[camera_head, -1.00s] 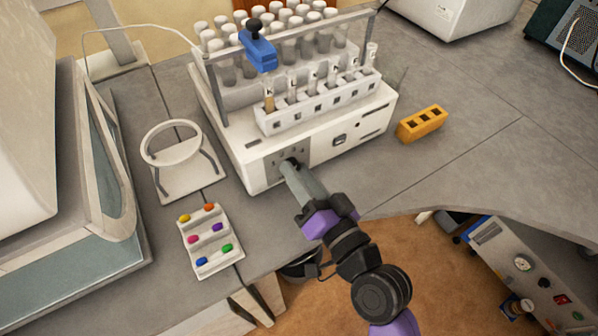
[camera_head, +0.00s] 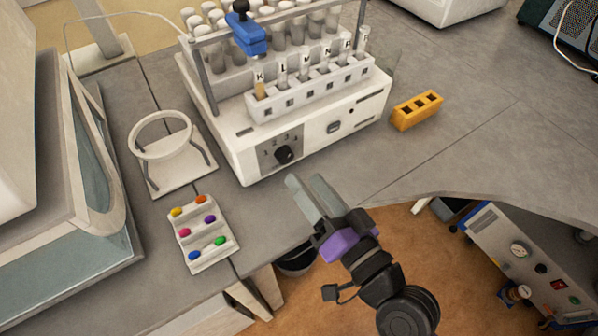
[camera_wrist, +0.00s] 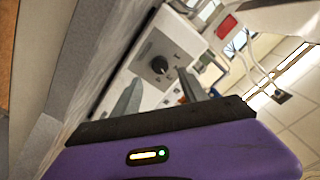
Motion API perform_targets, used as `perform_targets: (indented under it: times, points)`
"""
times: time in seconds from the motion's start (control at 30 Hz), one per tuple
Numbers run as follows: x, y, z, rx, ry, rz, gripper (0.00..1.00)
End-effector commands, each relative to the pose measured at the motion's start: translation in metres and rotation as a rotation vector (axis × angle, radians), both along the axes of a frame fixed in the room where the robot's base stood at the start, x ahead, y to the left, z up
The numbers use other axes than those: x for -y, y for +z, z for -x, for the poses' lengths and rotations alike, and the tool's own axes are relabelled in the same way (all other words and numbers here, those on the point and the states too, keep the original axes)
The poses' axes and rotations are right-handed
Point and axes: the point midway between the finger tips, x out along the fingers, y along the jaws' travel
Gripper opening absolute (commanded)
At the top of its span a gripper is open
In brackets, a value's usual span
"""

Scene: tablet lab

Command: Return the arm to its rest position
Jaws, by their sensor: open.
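My gripper (camera_head: 308,188) is open and empty in the head view, over the bench's front edge, just in front of the white tube machine (camera_head: 235,150). The two grey fingers are apart and point toward the machine's front. The black dial (camera_head: 284,154) on its front, marked with numbers, stands clear of the fingertips. In the wrist view, the dial (camera_wrist: 159,65) shows beyond the fingers, with a visible gap. The purple gripper body fills the bottom of that view.
A rack (camera_head: 312,95) of lettered tubes sits on the machine, below a blue clamp (camera_head: 246,34). A tray of coloured tablets (camera_head: 203,236) and a white ring stand (camera_head: 180,172) are at left. A yellow block (camera_head: 416,110) lies right.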

Motion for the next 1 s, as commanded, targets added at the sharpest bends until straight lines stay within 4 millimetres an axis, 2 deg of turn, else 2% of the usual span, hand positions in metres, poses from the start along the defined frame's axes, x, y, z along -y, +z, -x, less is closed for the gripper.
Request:
perform_targets:
  times: [0.1,0.23,0.83,1.0]
  points:
    - [0.007,-0.002,0.011,-0.001,0.000,-0.001,0.51]
    - [0.010,0.000,0.016,-0.001,0.000,-0.001,0.51]
    - [0.012,0.002,0.015,0.003,-0.006,-0.006,0.51]
    - [0.031,0.017,0.009,0.083,-0.098,0.032,0.51]
